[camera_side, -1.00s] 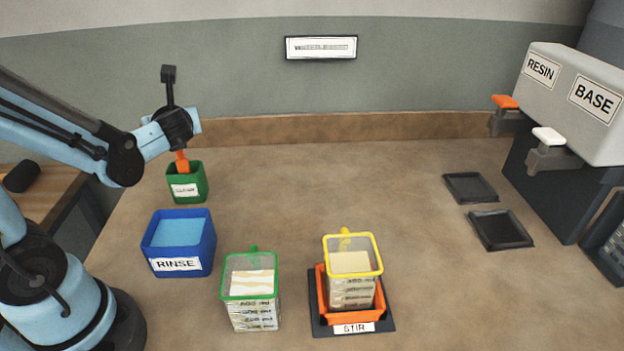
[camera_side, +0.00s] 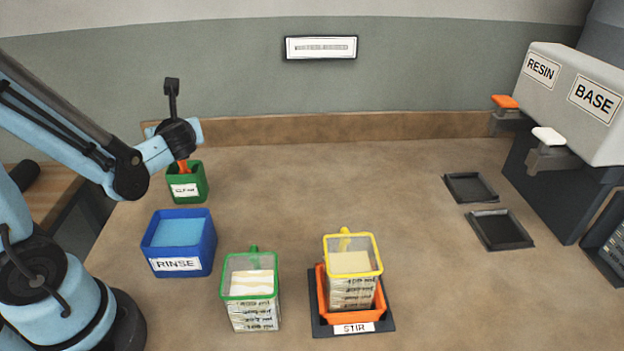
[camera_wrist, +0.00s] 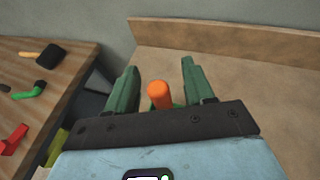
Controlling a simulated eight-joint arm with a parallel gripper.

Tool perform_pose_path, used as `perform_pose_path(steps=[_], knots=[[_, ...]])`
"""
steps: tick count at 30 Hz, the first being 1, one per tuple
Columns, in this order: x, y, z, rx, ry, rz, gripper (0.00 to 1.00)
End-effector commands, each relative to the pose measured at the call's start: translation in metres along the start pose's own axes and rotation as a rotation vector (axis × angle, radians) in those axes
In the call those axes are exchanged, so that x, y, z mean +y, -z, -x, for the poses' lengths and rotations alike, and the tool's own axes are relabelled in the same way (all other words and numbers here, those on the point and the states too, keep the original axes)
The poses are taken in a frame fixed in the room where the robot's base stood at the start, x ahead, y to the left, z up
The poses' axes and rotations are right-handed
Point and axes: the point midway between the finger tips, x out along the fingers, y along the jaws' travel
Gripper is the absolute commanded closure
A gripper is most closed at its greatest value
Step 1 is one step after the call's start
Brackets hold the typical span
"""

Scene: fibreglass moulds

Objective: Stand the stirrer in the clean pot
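The clean pot (camera_side: 187,190) is a small green pot with a white label, at the back left of the bench in the side view. The orange stirrer (camera_side: 183,166) stands in it, its lower part hidden by the pot wall. My gripper (camera_side: 181,158) points down just above the pot. In the wrist view, the round orange end of the stirrer (camera_wrist: 159,95) lies between my two green fingers (camera_wrist: 161,85). There are gaps on both sides of it, so the fingers look open around it.
A blue RINSE tub (camera_side: 179,259) stands in front of the pot. A green-rimmed cup (camera_side: 250,292) and a yellow-rimmed cup (camera_side: 352,270) in an orange STIR holder (camera_side: 353,319) stand nearer. A RESIN and BASE dispenser (camera_side: 575,100) is at the right. The middle bench is clear.

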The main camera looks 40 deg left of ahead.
Motion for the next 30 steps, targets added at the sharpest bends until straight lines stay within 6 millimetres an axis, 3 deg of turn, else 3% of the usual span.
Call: perform_pose_path(steps=[8,13,30], knots=[[0.000,0.000,0.001,0.000,0.000,0.000,0.48],[-0.001,0.000,0.011,0.000,0.003,-0.001,0.48],[-0.001,0.000,0.093,0.000,0.006,-0.003,0.48]])
